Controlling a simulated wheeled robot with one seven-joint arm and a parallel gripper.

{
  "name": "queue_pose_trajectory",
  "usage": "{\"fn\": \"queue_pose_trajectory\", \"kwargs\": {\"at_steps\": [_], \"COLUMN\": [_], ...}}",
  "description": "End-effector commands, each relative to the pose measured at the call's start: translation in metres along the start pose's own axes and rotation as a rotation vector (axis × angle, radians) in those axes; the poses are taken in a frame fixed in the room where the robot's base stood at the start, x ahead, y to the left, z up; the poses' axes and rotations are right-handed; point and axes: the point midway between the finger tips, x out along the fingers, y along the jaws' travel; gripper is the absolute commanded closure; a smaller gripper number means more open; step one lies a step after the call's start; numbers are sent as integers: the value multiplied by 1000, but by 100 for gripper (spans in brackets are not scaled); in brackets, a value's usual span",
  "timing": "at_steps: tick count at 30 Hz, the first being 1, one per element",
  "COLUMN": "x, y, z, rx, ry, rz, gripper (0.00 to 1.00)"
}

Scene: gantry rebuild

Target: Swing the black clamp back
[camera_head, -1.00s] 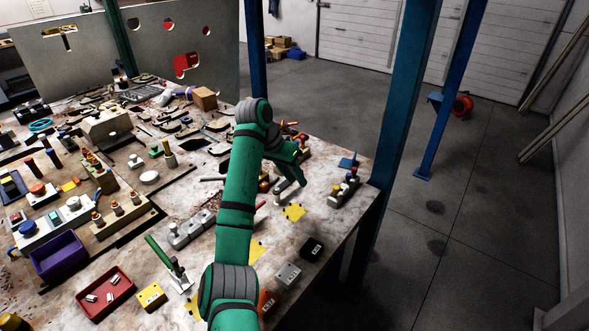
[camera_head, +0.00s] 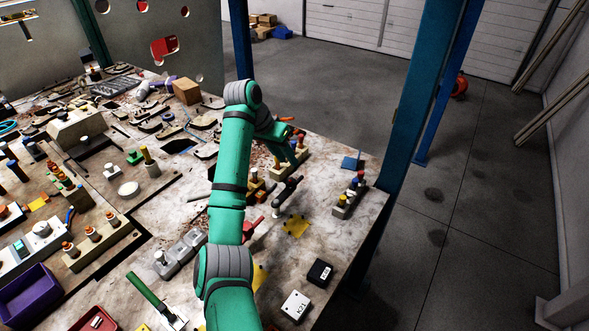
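A dark, black-looking clamp handle (camera_head: 288,188) slants over the worktable right of my arm. Its lower end is near a small pale post. Its exact pose is hard to make out. My green arm reaches up the middle of the view and bends right at the top. My gripper (camera_head: 292,155) is small and dark at the end of it, above and beyond the clamp, near a pale block with coloured knobs. I cannot make out its fingers, and no contact with the clamp is visible. A green-handled clamp (camera_head: 146,290) and a red-handled clamp (camera_head: 251,229) stand nearer.
A pale block with coloured pegs (camera_head: 349,194) stands near the table's right edge, by a blue post (camera_head: 407,115). A black block (camera_head: 319,272) and a white block (camera_head: 296,305) lie at the near right. Many fixtures crowd the left. Open floor lies beyond the right edge.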

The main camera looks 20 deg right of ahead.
Motion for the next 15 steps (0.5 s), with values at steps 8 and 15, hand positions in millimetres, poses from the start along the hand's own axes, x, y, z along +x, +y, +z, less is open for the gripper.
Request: {"fn": "queue_pose_trajectory", "kwargs": {"at_steps": [8, 15], "x": [46, 83], "y": [-4, -1], "z": [4, 1], "rx": [-7, -2], "ry": [-1, -2], "rz": [-1, 1], "gripper": [70, 70]}}
